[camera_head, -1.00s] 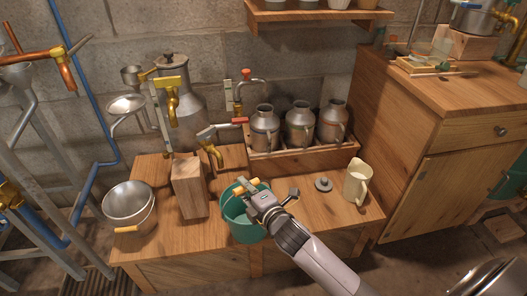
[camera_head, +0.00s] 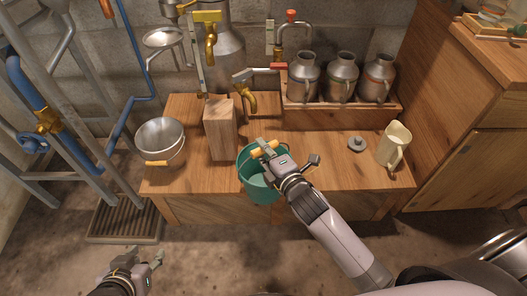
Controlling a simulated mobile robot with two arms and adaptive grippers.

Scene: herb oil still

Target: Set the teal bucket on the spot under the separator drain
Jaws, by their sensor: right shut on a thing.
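The teal bucket (camera_head: 259,190) is at the front edge of the low wooden bench, overlapping that edge in the view. Whether it rests on the bench or hangs just above it is unclear. My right gripper (camera_head: 264,151) is shut on the bucket's orange handle grip at its rim. A brass tap (camera_head: 249,103) points down behind the bucket, right of a wooden block (camera_head: 220,130); I cannot tell surely that it is the separator drain. No marked spot shows clearly. My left gripper (camera_head: 145,258) is low at the left, over the floor, empty with fingers apart.
Several metal cans (camera_head: 342,76) stand in a rack behind. A small lid (camera_head: 357,144) and cream jug (camera_head: 394,143) are at right.

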